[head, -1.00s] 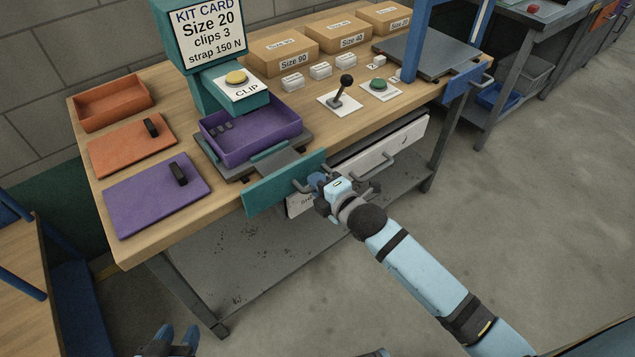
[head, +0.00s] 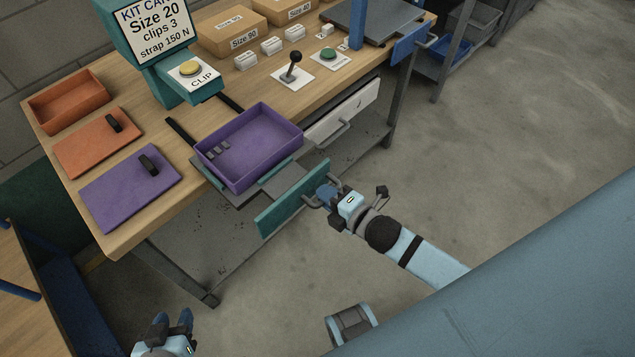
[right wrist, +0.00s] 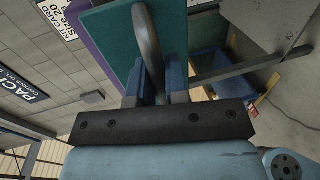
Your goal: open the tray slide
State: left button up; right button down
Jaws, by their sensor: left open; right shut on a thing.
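The tray slide's teal front panel (head: 291,198) stands out past the bench's front edge. Its sliding plate carries a purple tray (head: 248,147) with several small dark clips (head: 217,150) at its left side. Two dark rails show on the bench behind the tray. My right gripper (head: 319,194) is shut on the grey handle of the panel. In the right wrist view the handle (right wrist: 149,48) passes between the blue fingers, with the teal panel (right wrist: 118,40) behind it. My left gripper (head: 172,328) is open and empty at the bottom left, low in front of the bench.
A teal clip station (head: 184,88) with a yellow button stands behind the tray. An orange bin (head: 68,98), an orange lid (head: 95,145) and a purple lid (head: 130,190) lie at left. A white drawer (head: 345,110) is right of the slide. Floor at right is clear.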

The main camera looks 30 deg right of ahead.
jog(key=shift+s+d, duration=0.1)
jog(key=shift+s, duration=0.15)
jog(key=c, duration=1.1)
grip_release()
jog(key=v, duration=1.3)
jog(key=shift+s+d+r+p, duration=0.1)
jog(key=shift+s+p, duration=0.25)
jog(key=shift+s, duration=0.05)
